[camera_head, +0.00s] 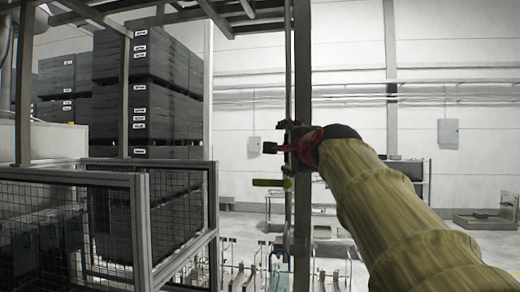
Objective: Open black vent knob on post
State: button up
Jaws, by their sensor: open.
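A thin grey vertical pipe (288,60) runs along the left side of a dark post (302,50). A small black knob (269,147) sticks out to the left of the pipe at mid-height. My gripper (288,146), red and black, reaches in from the right in front of the post. It is open, with its fingers around or very close to the knob's stem. I cannot tell whether they touch it. The gripper and wrist hide part of the post and the knob's mount.
A green lever (270,183) sticks out left from the same pipe, just below my gripper. A mesh-sided metal frame (142,225) and dark stacked crates (150,100) stand to the left. Low metal stands (240,278) are on the floor below.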

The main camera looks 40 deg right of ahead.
jog(key=v, duration=1.2)
dwell(0.5)
